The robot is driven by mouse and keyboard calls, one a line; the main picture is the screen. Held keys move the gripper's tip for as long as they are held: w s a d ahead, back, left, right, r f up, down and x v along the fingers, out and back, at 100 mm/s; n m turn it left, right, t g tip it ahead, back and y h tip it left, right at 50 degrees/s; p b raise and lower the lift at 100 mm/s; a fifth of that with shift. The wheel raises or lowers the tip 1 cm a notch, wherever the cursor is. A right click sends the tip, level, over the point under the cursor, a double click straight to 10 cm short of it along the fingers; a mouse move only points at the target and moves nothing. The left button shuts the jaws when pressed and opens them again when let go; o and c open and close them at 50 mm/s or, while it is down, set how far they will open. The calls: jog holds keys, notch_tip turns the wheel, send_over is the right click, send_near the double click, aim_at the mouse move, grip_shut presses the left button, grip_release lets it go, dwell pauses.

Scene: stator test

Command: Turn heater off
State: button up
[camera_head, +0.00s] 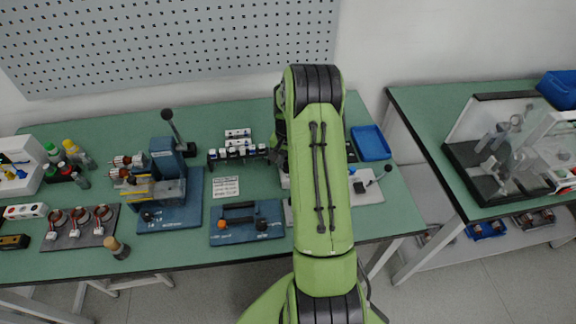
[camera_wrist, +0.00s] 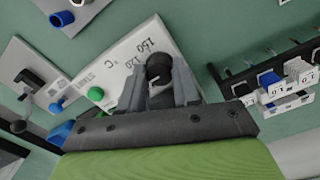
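In the wrist view, a white heater panel (camera_wrist: 116,62) carries the printed marks 150, 120, °C and START. A black round knob (camera_wrist: 158,66) stands on it, with a green button (camera_wrist: 96,93) nearby. My gripper (camera_wrist: 160,78) is over the panel, one grey finger on each side of the knob, and looks shut on it. The fingers hide part of the dial and the lower panel. In the head view, my green arm covers the panel almost wholly, and my fingertips are hidden behind it.
Left of the arm are a blue base with a lever press (camera_head: 168,185) and a blue plate with a black handle (camera_head: 240,220). A blue tray (camera_head: 371,142) lies to the right. A connector row (camera_wrist: 285,80) is close right of my gripper. A second table (camera_head: 430,110) stands right.

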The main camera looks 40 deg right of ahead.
jog(key=shift+c, duration=0.4)
jog(key=n, duration=0.9)
jog(key=shift+b, duration=0.35)
jog(key=o, duration=0.8)
notch_tip(320, 180, up, 6)
jog(key=p, duration=0.4)
jog(key=shift+r, duration=0.15)
